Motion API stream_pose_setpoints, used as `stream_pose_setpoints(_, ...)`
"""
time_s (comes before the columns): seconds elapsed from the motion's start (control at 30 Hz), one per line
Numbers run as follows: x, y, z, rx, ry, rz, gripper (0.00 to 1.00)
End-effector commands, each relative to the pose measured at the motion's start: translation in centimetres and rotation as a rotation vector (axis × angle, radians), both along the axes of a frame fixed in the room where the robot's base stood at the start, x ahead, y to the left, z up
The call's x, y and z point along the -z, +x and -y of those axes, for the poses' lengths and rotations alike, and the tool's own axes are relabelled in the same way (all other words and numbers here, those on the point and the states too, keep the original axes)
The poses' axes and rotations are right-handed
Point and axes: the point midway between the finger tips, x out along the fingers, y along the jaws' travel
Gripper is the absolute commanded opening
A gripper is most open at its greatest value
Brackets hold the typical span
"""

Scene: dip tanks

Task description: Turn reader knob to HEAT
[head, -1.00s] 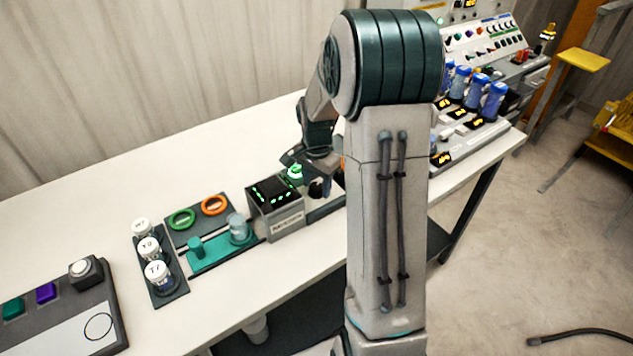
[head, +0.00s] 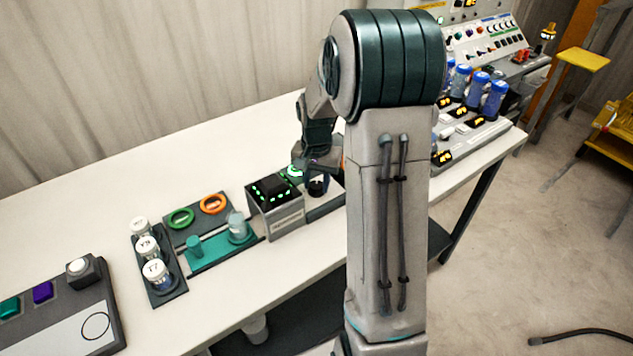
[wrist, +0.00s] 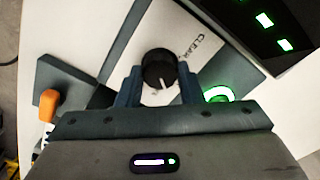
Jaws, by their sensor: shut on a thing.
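The reader (head: 280,218) is a grey box with a dark top and green lights, left of my arm in the head view. Its black knob (wrist: 160,67) has a white pointer line directed toward the bottom of the wrist view. The knob sits on a pale plate with the word CLEAR (wrist: 187,46) up and right of it; no HEAT label is legible. My gripper (wrist: 158,82) is shut on the knob, one finger on each side. In the head view my gripper (head: 318,172) is small and partly hidden by my arm.
A green-lit ring (wrist: 218,94) lies close to the right finger. An orange-topped part (wrist: 48,103) is at the left. White-capped vials (head: 148,248) in a rack, green and orange rings (head: 213,204) and a teal holder (head: 208,246) stand left of the reader. Bare table lies behind.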

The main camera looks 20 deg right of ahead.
Motion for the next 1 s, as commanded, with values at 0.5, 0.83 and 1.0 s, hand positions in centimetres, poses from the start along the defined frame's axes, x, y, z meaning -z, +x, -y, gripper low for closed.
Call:
stream_pose_setpoints(0.5, -0.04, 0.03, 0.01, -0.445, -0.001, 0.002, 0.11)
stream_pose_setpoints(0.83, -0.08, 0.03, 0.05, -0.595, -0.001, 0.002, 0.11)
stream_pose_setpoints(1.0, -0.09, 0.03, 0.04, -0.625, -0.001, 0.002, 0.11)
